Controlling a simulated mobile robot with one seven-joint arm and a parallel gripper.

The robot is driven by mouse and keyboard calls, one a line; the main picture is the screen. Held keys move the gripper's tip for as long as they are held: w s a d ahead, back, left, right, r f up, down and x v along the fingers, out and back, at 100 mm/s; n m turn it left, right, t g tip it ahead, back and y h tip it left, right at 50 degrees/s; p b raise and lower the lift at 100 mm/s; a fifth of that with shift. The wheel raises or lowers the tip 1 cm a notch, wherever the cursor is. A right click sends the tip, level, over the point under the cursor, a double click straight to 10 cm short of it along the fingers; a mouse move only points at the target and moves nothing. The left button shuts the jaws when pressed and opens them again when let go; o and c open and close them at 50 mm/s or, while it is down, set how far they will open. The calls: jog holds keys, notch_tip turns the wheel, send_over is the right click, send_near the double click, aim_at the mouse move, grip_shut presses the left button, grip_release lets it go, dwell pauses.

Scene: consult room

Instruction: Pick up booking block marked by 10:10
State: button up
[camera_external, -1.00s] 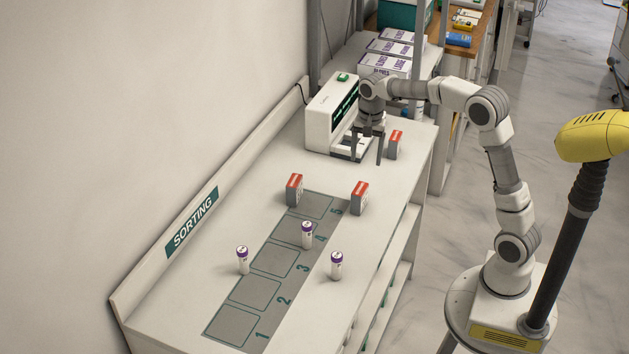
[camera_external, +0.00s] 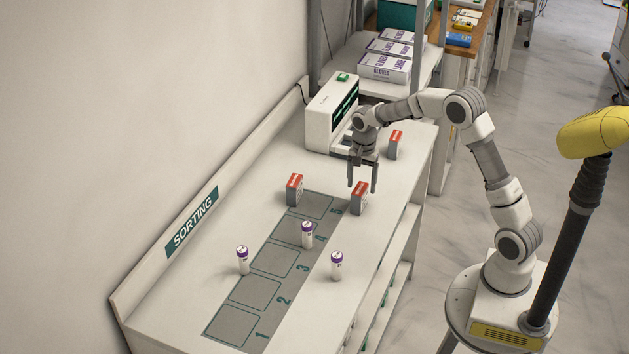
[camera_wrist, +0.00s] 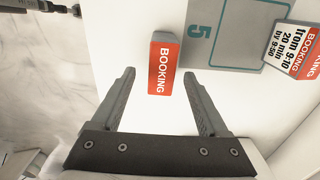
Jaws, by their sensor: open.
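Several small booking blocks with red tops stand on the white bench. One block (camera_external: 359,199) stands by the right edge of strip square 5, and the wrist view shows its red "BOOKING" top (camera_wrist: 163,66); its time is not visible. A second block (camera_external: 294,190) stands left of square 5; in the wrist view this block (camera_wrist: 294,48) reads "from 9-10, 20 min, by 9:50". A third block (camera_external: 395,147) stands farther back, its label unreadable. My gripper (camera_external: 362,187) is open and empty, pointing down just behind and above the first block, which appears ahead between the fingertips.
Several purple-capped tubes (camera_external: 307,235) stand upright on and beside the numbered grey strip (camera_external: 225,325). A white device with a dark screen (camera_external: 332,115) stands behind my gripper. Glove boxes (camera_external: 385,68) sit on a shelf at the back.

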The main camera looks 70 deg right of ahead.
aim_at(360, 197)
jog(key=f, duration=0.5)
jog(key=shift+w+a+f+b, duration=0.1)
jog(key=shift+a+f+b, duration=0.05)
jog(key=shift+a+b, duration=0.15)
grip_shut()
